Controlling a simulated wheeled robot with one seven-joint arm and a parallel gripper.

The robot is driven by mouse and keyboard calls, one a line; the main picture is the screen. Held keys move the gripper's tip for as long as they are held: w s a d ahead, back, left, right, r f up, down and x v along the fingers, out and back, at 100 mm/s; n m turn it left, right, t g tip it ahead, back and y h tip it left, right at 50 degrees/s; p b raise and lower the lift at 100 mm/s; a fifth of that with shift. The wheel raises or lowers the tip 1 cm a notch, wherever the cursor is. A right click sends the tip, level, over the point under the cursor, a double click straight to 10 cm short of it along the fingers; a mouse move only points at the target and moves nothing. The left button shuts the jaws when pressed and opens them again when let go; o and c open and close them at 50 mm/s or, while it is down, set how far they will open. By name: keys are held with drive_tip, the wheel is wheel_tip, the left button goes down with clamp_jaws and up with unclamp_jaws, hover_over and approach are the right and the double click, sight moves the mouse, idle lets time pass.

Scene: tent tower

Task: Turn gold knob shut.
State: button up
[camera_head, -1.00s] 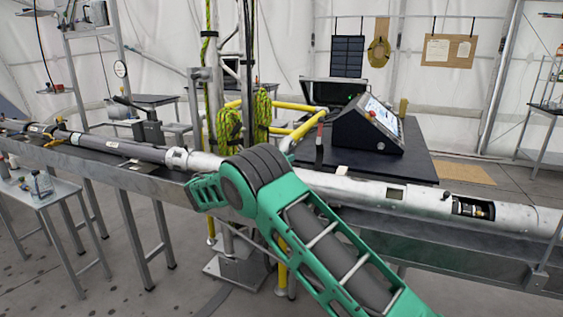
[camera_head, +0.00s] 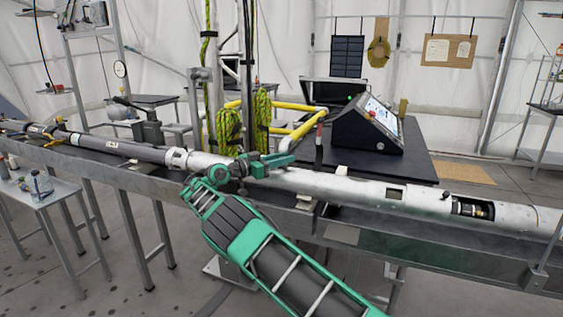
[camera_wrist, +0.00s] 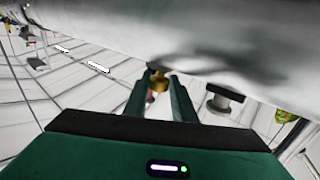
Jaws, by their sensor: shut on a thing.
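In the wrist view a small gold knob (camera_wrist: 158,82) sits between the tips of the two green fingers of my gripper (camera_wrist: 160,92), below the pale tube (camera_wrist: 190,40). The fingers are shut on the knob. In the head view my gripper (camera_head: 258,165) is at the long silver tube (camera_head: 340,187), near its middle. The knob cannot be made out in the head view, as my gripper and wrist cover that spot.
The tube lies along a grey metal trough (camera_head: 400,235). Behind it stand a black control console (camera_head: 365,125) on a dark table, yellow bars (camera_head: 295,130) and coiled green rope (camera_head: 228,127). A small metal side table (camera_head: 45,195) with bottles stands at left.

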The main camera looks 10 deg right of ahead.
drive_tip(key=shift+o, duration=0.2)
drive_tip(key=shift+w+a, duration=0.2)
drive_tip(key=shift+a, duration=0.25)
drive_tip(key=o, duration=0.9)
drive_tip(key=shift+o, duration=0.2)
drive_tip(key=shift+d, duration=0.15)
drive_tip(key=v, duration=1.1)
drive_tip(key=shift+w+f, duration=0.1)
drive_tip(key=shift+f, duration=0.05)
